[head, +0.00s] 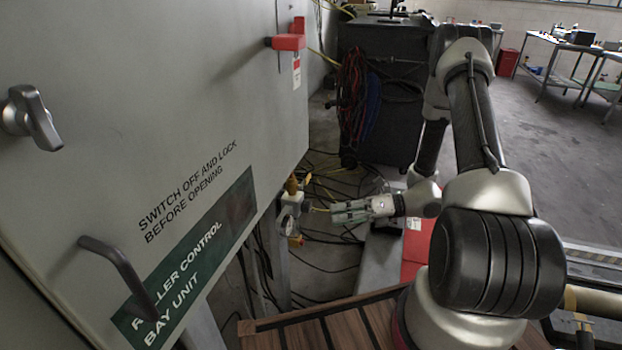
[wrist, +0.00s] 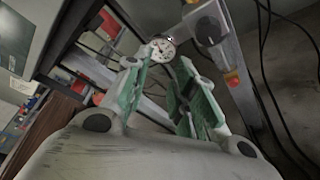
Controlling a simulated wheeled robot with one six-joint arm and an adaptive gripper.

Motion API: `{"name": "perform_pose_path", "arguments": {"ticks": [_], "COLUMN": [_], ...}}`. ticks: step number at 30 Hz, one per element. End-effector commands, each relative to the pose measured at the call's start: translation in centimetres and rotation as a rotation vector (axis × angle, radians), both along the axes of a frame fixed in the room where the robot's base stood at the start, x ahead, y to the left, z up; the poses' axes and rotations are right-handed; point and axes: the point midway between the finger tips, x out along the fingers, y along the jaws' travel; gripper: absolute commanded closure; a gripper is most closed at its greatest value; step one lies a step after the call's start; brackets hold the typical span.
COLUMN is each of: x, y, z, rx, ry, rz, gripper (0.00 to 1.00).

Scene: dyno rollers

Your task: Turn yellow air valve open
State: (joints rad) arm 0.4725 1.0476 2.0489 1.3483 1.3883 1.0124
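I cannot tell for sure which is the air valve.
The large cabinet (head: 130,90) fills the left, with a handle (head: 115,265) and a red switch lever (head: 288,42) jutting out. Cables (head: 325,255) lie on the floor behind my gripper. A slatted wooden platform (head: 330,325) is below. Open floor (head: 550,120) lies right.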

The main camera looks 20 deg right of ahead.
Motion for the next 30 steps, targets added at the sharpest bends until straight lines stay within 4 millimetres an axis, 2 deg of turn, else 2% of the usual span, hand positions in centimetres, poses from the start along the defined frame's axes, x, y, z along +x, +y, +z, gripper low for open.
{"name": "perform_pose_path", "arguments": {"ticks": [1, 3, 6, 8, 12, 17, 30], "x": [2.0, 4.8, 8.1, 9.3, 10.1, 10.3, 13.9], "y": [-0.1, -0.5, -1.2, -1.6, -1.7, -1.1, 4.4], "z": [-0.5, 0.0, 1.4, 2.0, 2.9, 3.0, 3.0], "rx": [0.059, 0.138, 0.241, 0.3, 0.397, 0.423, 0.421], "ry": [0.077, 0.16, 0.249, 0.304, 0.421, 0.478, 0.477], "rz": [-0.087, -0.193, -0.301, -0.344, -0.38, -0.377, -0.375], "gripper": [0.74, 0.74, 0.74, 0.74, 0.74, 0.74, 0.74]}}
